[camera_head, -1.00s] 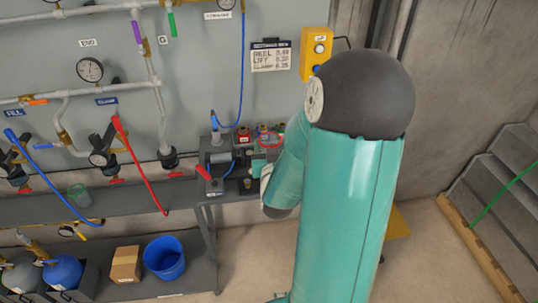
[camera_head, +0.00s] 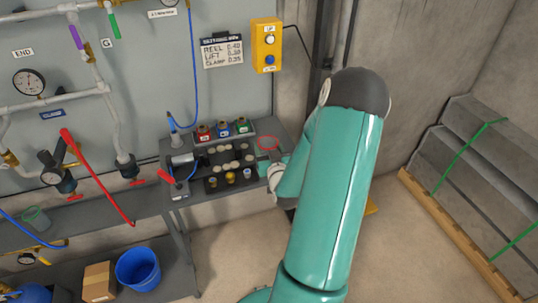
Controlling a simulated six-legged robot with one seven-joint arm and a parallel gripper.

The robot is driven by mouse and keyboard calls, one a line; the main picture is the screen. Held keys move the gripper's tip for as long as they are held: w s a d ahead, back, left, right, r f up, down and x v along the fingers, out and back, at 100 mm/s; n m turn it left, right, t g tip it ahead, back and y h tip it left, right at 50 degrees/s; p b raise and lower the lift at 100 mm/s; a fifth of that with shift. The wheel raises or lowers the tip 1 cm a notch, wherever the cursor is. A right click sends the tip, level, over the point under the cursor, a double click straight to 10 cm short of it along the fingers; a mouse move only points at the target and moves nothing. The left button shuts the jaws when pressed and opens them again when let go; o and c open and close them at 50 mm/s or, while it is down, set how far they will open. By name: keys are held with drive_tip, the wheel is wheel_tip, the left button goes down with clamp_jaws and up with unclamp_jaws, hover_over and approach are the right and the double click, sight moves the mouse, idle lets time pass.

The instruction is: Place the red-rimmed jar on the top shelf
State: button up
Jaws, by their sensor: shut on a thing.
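My gripper (camera_head: 268,165) is just below the ring, partly hidden by my teal arm, and is shut on the jar. The fingertips are small and hard to make out. The bench has an upper surface (camera_head: 110,203) and a lower shelf (camera_head: 176,272); I cannot tell whether the jar touches the bench.
Left of the jar stand red, blue and green containers (camera_head: 223,130), several round pale pieces (camera_head: 224,155) and small cups (camera_head: 230,177). A blue bucket (camera_head: 138,268) and a cardboard box (camera_head: 98,282) sit low. A yellow control box (camera_head: 266,45) hangs on the wall.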

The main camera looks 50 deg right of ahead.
drive_tip(key=shift+s+d+f, duration=0.1)
drive_tip(key=shift+d+f, duration=0.05)
drive_tip(key=shift+f, duration=1.55)
drive_tip(key=shift+f, duration=0.15)
drive_tip(key=o, duration=1)
